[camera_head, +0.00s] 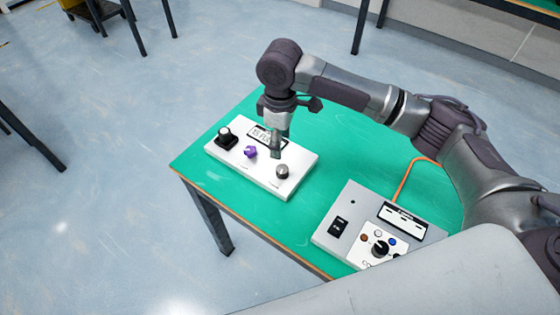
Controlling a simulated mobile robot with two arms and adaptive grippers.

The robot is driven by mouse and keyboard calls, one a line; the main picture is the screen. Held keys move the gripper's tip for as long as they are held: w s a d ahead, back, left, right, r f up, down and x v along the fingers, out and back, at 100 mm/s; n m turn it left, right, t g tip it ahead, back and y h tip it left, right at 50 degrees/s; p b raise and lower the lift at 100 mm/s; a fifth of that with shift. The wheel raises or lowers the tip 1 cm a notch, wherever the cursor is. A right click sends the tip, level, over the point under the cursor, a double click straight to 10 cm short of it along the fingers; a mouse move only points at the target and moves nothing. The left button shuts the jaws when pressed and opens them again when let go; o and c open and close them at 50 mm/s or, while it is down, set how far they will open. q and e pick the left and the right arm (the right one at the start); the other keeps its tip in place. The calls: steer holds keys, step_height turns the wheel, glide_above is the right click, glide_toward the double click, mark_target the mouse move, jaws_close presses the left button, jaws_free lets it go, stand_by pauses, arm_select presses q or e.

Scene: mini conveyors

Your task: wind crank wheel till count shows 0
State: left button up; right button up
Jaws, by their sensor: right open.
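A white panel (231,160) lies on the green table. It carries a small display (263,136) whose figures I cannot read. On it are a black knob on a black base (225,137), a purple lobed knob (250,152) and a grey round knob (282,171). I cannot tell for certain which of these is the crank wheel. My right gripper (276,153) points down over the panel, between the purple knob and the grey knob. It is open and holds nothing; whether a finger touches the panel is unclear. The gripper covers part of the display's right side. My left gripper is not in view.
A grey control box (328,239) with a display, a black dial, buttons and a black switch stands at the table's front right. An orange cable (401,184) runs behind it. The green table (343,153) is bare between panel and box. My arm crosses above its right side.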

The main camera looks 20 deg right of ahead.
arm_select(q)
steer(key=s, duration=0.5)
arm_select(e)
glide_above(281, 168)
steer(key=f, duration=0.4)
steer(key=shift+s+f, duration=0.1)
steer(key=shift+s, duration=0.2)
step_height(281, 168, down, 2)
steer(key=shift+w+f, duration=0.1)
steer(key=shift+w, duration=0.05)
step_height(281, 168, down, 4)
steer(key=shift+w+r, duration=0.1)
steer(key=shift+f, duration=0.6)
steer(key=shift+c, duration=0.7)
steer(key=c, duration=1)
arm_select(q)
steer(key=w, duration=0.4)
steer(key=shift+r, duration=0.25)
arm_select(e)
steer(key=shift+r, duration=0.1)
